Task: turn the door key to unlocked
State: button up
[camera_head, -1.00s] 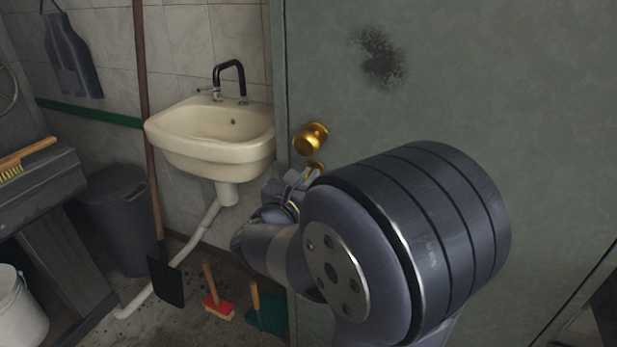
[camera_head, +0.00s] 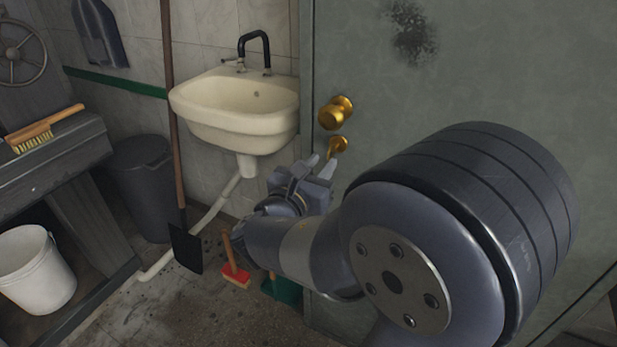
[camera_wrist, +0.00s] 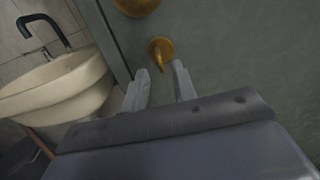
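The brass door key (camera_head: 338,146) sits in the grey-green door (camera_head: 480,70), below the round brass knob (camera_head: 335,113). In the wrist view the key (camera_wrist: 160,52) shows as a round brass plate with a bow pointing down. My gripper (camera_head: 320,163) is just below and in front of the key. Its two fingers (camera_wrist: 162,76) are apart, with the key's lower end at the gap between their tips. I see no finger touching the key. The knob (camera_wrist: 136,4) is cut off at the top of the wrist view.
A cream sink (camera_head: 235,110) with a black tap hangs left of the door. A red brush (camera_head: 236,275) and a green dustpan (camera_head: 285,290) lie on the floor. A bench and white bucket (camera_head: 36,268) are at left.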

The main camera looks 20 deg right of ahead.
aim_at(331, 152)
jog(key=shift+v, duration=2.65)
jog(key=shift+d, duration=0.15)
jog(key=x, duration=1)
jog(key=shift+w+d+b, duration=0.2)
jog(key=shift+b, duration=0.1)
jog(key=shift+a, duration=0.1)
